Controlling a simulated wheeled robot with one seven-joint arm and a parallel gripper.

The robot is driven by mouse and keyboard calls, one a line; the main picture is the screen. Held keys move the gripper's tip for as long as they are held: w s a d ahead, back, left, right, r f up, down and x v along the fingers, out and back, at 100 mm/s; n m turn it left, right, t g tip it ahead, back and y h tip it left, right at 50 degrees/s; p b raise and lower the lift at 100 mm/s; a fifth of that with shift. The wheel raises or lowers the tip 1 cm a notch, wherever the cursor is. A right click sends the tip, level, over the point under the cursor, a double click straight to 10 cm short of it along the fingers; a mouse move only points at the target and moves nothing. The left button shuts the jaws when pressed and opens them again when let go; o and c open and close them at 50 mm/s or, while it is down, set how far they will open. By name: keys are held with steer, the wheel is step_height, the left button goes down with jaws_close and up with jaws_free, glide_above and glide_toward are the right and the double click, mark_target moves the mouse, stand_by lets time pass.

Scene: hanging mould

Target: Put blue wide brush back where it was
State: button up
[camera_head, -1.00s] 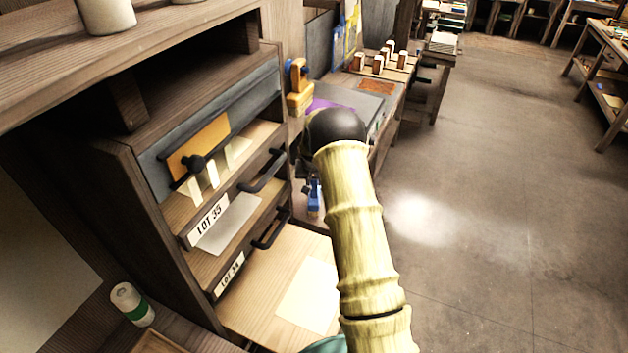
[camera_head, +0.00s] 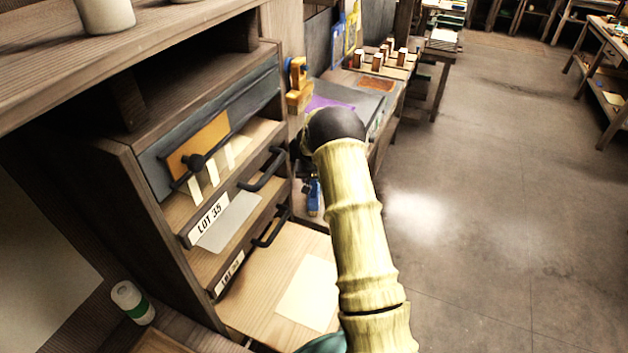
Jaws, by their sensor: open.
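A small blue object (camera_head: 313,197) shows low beside the drawer unit, just left of my arm. It may be the blue wide brush, but it is too small and partly hidden to be sure. My yellow, bamboo-like arm reaches up the middle of the view and ends in a black ball. My gripper's fingers cannot be made out; they are hidden beyond this end. Whether anything touches the blue object cannot be told.
A drawer unit with black handles stands at left, with a LOT 35 label (camera_head: 209,219). An orange block tool (camera_head: 298,85) stands behind it. A bench (camera_head: 398,75) holds several small blocks. The floor at right is clear.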

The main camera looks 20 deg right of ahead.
steer(key=b+v, duration=0.3)
steer(key=v, duration=0.8)
steer(key=shift+s+r, duration=0.25)
steer(key=shift+r, duration=0.1)
steer(key=shift+a, duration=0.1)
